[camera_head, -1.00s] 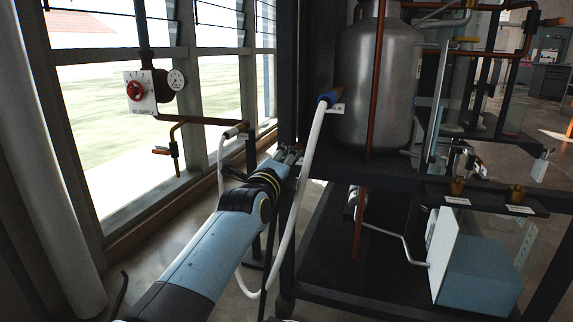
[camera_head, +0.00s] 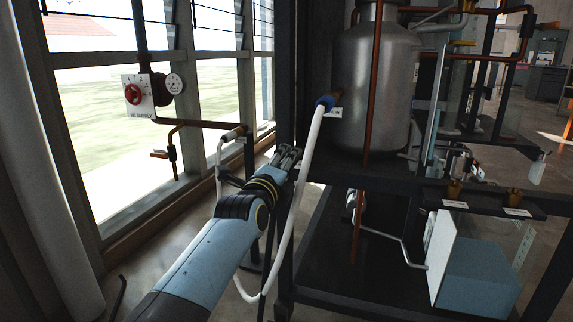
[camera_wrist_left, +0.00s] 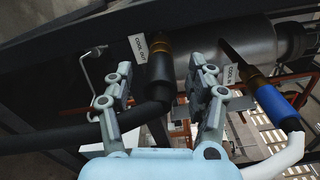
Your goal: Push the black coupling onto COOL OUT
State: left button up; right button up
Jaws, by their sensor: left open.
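In the left wrist view, the black coupling (camera_wrist_left: 162,76) points up at the brass COOL OUT port (camera_wrist_left: 158,45), beside the COOL OUT label (camera_wrist_left: 140,47). Its end meets the brass; I cannot tell how far on it sits. A black hose (camera_wrist_left: 60,137) bends away left from its lower end. My left gripper (camera_wrist_left: 160,84) is open, with one finger on each side of the coupling and a visible gap at the left finger. In the head view, my left gripper (camera_head: 287,156) is by the rack post, and the coupling is hidden. My right gripper is not in view.
A blue coupling (camera_wrist_left: 280,104) with a white hose (camera_wrist_left: 285,152) sits near the COOL IN label (camera_wrist_left: 228,76), right of the fingers. The white hose (camera_head: 300,180) hangs close beside my arm. The steel vessel (camera_head: 375,90) and dark shelf edge (camera_head: 350,172) are at right.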

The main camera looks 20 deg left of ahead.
pick_arm(q)
jog(key=s, duration=0.6)
jog(key=shift+s+a, duration=0.1)
jog(key=s, duration=0.7)
jog(key=shift+s, duration=0.25)
jog(key=shift+a, duration=0.1)
dwell(0.7)
